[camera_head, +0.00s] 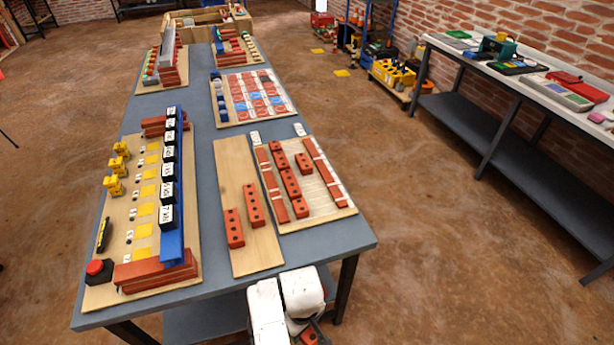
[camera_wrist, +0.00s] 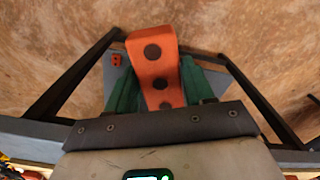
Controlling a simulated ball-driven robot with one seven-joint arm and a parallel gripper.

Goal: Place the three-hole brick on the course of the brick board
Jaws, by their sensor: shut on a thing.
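My gripper (camera_wrist: 158,86) is shut on an orange three-hole brick (camera_wrist: 157,66), held between its two green finger pads in the wrist view. In the head view part of the held brick (camera_head: 312,336) shows at the bottom edge, beside my white arm and off the table's front end. The brick board (camera_head: 322,208) lies at the table's near right. It carries long brick strips along both sides and several short orange bricks in a staggered course between them. The course's exact open spots are too small to tell.
A board with a blue rail (camera_head: 172,240) and a red button (camera_head: 99,270) stands further left.

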